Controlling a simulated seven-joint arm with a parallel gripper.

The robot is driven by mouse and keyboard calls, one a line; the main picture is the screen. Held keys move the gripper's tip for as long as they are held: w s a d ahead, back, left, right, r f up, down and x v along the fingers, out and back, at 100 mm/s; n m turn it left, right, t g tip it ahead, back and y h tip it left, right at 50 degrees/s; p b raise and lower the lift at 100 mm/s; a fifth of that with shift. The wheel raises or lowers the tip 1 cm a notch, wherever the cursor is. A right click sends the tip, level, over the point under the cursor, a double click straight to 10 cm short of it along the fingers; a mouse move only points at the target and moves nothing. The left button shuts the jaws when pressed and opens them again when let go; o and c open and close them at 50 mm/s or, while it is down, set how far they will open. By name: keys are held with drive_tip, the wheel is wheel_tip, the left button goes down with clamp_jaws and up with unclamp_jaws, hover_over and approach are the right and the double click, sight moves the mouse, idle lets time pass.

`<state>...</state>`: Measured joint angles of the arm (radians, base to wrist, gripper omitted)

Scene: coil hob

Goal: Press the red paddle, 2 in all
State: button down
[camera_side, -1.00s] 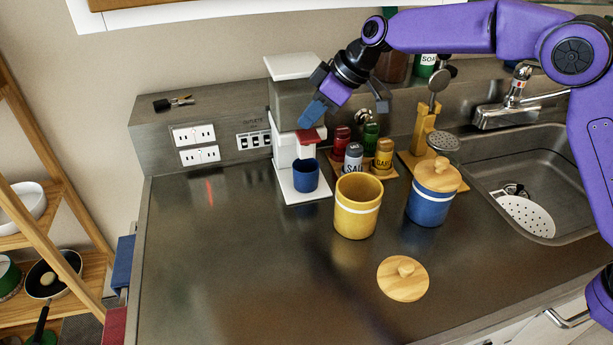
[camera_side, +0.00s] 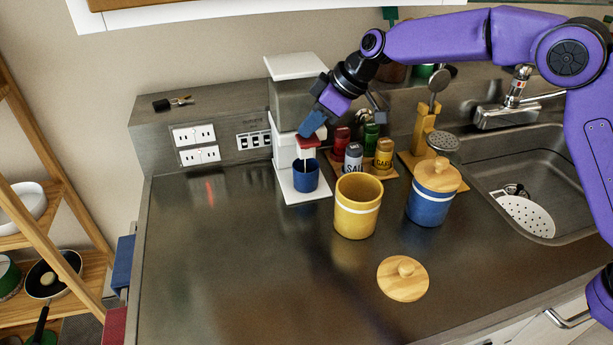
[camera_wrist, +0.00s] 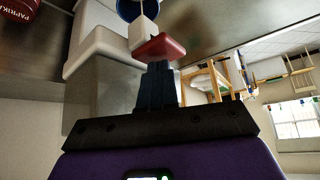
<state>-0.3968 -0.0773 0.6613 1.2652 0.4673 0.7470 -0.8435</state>
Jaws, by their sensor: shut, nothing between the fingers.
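The red paddle (camera_side: 308,142) sticks out from the front of the white dispenser (camera_side: 286,150), above a blue cup (camera_side: 306,177). My gripper (camera_side: 311,127) is shut and empty, its fingertips at the top of the paddle, seemingly touching it. A thin pale stream shows between the paddle and the cup. In the wrist view my shut fingers (camera_wrist: 157,85) meet the red paddle (camera_wrist: 158,47), and part of the blue cup (camera_wrist: 131,8) shows beyond it.
Spice jars (camera_side: 354,157) stand just right of the dispenser. A yellow canister (camera_side: 358,208) and a lidded blue canister (camera_side: 431,200) stand nearer the front right. A wooden lid (camera_side: 403,279) lies on the counter. The counter's left half is clear.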

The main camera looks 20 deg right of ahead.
drive_tip(key=shift+f, duration=0.35)
drive_tip(key=shift+r, duration=1.3)
drive_tip(key=shift+f, duration=0.1)
